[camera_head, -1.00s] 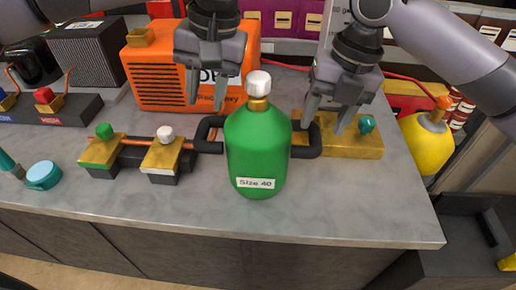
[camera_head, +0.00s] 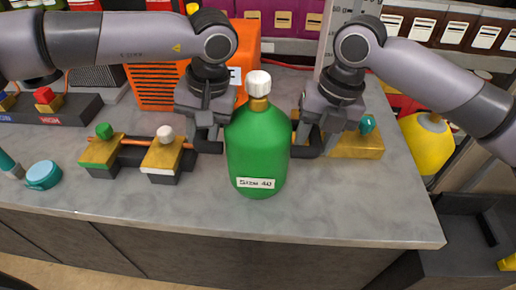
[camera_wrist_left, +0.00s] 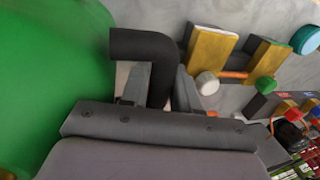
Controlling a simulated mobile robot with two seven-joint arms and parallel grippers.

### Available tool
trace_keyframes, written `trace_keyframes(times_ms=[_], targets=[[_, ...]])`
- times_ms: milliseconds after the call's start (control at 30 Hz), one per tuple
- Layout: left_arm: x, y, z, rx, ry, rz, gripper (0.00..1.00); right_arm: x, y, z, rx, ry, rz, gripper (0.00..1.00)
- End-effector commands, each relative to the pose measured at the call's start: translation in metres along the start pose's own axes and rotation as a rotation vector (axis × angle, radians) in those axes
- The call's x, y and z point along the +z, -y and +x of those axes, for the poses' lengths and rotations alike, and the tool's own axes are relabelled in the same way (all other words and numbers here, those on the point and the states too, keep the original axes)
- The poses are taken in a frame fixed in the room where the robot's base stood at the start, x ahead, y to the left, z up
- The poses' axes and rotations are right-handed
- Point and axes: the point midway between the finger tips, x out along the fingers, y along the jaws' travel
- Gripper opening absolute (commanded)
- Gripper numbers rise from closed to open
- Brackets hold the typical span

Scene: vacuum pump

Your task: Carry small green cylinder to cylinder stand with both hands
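The small green cylinder (camera_head: 257,150) stands upright on the grey counter, with a white cap, a brass neck, a "Size 40" label and a black handle on each side. My left gripper (camera_head: 203,145) has its fingers around the left handle. In the left wrist view the black handle (camera_wrist_left: 160,50) fills the gap between my left fingers (camera_wrist_left: 158,92). My right gripper (camera_head: 314,143) has its fingers around the right handle, and they look close together on it. The cylinder stand cannot be made out with certainty.
Two brass-topped valve blocks (camera_head: 162,155) stand left of the cylinder. A brass block with a teal knob (camera_head: 360,144) is behind right, and a yellow bottle (camera_head: 428,145) is further right. An orange box (camera_head: 155,75) stands behind. The counter front (camera_head: 330,210) is clear.

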Motion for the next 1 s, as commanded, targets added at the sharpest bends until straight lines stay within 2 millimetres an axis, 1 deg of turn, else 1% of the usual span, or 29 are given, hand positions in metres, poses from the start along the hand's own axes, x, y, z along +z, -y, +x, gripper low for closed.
trace_keyframes(times_ms=[33, 67, 100, 133, 1000], targets=[[0.0, 0.0004, -0.0001, -0.001, 0.0, 0.0, 0.09, -0.0001, -0.0001, 0.0, 0.0, 0.0, 0.0, 0.26], [0.0, 0.0004, -0.0001, -0.002, 0.0, 0.0, 0.0, -0.0001, -0.0001, 0.0, 0.0, 0.0, 0.0, 0.16], [0.0, 0.0005, -0.0002, -0.002, 0.0, 0.0, 0.0, -0.0001, -0.0001, -0.0001, 0.0, 0.0, 0.0, 0.03], [0.0, 0.0005, -0.0002, -0.002, 0.0, 0.0, 0.0, -0.0001, -0.0001, -0.0001, 0.0, 0.0, 0.0, 0.0], [-0.0003, 0.0012, -0.0009, -0.003, 0.0, -0.002, 0.0, 0.0001, 0.0004, -0.0006, -0.001, 0.0, 0.001, 0.0]])
